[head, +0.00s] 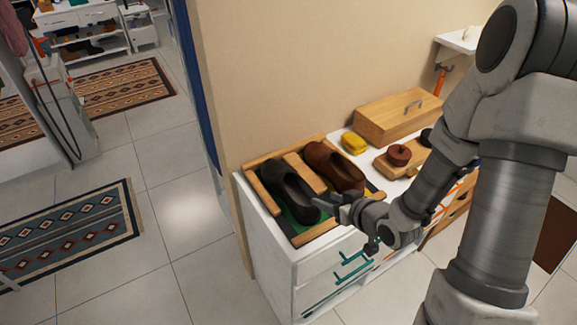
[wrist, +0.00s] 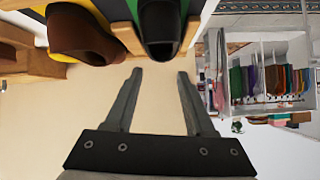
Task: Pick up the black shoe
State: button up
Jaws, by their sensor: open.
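The black shoe (head: 290,190) lies in the left part of a wooden-framed tray (head: 310,235) with a green base, on top of a white cabinet. A brown shoe (head: 335,167) lies to its right, past a wooden divider. My gripper (head: 335,203) is near the front end of the black shoe; whether they touch is unclear in the head view. In the wrist view my gripper (wrist: 158,75) is open with nothing between its fingers. The black shoe (wrist: 160,28) shows just beyond the fingertips, and the brown shoe (wrist: 82,35) is to its left.
The white cabinet (head: 280,250) has teal handles. A yellow item (head: 353,142), a brush-like wooden item (head: 399,156) and a wooden box (head: 396,115) sit right of the tray. A beige wall (head: 300,60) rises behind.

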jog(key=s+a+y, duration=0.1)
jog(key=a+y, duration=0.1)
jog(key=b, duration=0.7)
send_near(289, 189)
jog(key=x, duration=0.6)
jog(key=shift+a, duration=0.55)
jog(key=shift+w+d+p+x, duration=0.1)
jog(key=shift+d+p+x, duration=0.05)
jog(key=shift+x, duration=1.25)
jog(key=shift+w+d+p+x, duration=0.15)
jog(key=shift+d+x, duration=0.05)
jog(key=shift+x, duration=1.25)
jog(key=shift+s, duration=0.1)
jog(key=shift+c, duration=0.3)
grip_shut()
jog(key=shift+d, duration=0.1)
